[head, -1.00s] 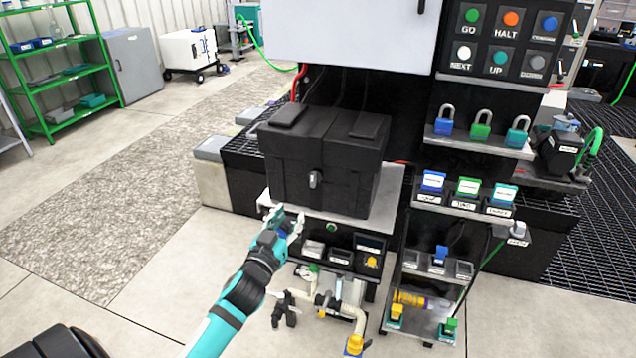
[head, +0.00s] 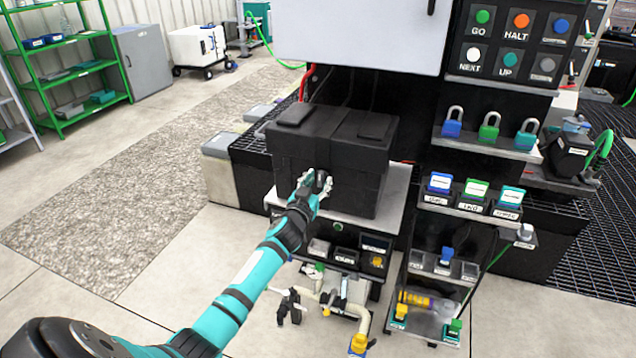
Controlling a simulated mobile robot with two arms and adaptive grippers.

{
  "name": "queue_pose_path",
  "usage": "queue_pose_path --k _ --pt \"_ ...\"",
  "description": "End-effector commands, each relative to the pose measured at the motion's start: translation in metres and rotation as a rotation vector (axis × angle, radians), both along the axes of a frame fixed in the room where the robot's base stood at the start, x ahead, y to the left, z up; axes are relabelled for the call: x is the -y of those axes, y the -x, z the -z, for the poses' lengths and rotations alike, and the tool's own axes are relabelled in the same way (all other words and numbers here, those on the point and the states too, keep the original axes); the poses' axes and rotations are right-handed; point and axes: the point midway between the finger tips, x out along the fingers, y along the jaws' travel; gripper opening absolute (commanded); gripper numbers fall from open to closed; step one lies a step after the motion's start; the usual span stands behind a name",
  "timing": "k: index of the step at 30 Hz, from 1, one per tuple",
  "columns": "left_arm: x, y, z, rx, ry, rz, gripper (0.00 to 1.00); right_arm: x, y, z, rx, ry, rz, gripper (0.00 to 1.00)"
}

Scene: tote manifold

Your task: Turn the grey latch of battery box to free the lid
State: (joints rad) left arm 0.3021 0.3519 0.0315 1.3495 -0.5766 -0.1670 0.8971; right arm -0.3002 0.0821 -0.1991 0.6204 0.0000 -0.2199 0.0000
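The black battery box (head: 352,170) stands on a light grey shelf of a cart, its lid (head: 335,124) down. My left gripper (head: 318,182) is at the middle of the box's front face, right where the grey latch sits. The gripper's fingers cover most of the latch, and only a small grey part (head: 321,176) seems to show between them. I cannot tell whether the fingers touch or grip the latch. My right gripper is not in view.
Below the box is a shelf with small bins (head: 345,255) and hoses. To the right, a rack holds padlocks (head: 489,127), labelled tags (head: 474,190) and a button panel (head: 513,40). A white cabinet (head: 355,35) overhangs behind the box. The floor at left is clear.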

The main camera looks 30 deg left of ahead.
Motion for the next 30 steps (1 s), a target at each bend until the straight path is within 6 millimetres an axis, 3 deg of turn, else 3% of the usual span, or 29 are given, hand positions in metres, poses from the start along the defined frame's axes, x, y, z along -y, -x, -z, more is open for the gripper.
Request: queue_pose_path --k 5,14,30 --pt "0.0004 0.0000 0.0000 0.000 0.000 0.000 0.38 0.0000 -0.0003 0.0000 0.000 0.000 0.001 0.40" --pt "0.0004 0.0002 0.0001 0.000 0.000 0.000 0.00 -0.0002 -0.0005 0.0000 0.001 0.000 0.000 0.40" --pt "0.0009 0.0002 0.0004 -0.021 -0.087 0.001 0.00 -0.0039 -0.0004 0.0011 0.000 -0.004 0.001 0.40"
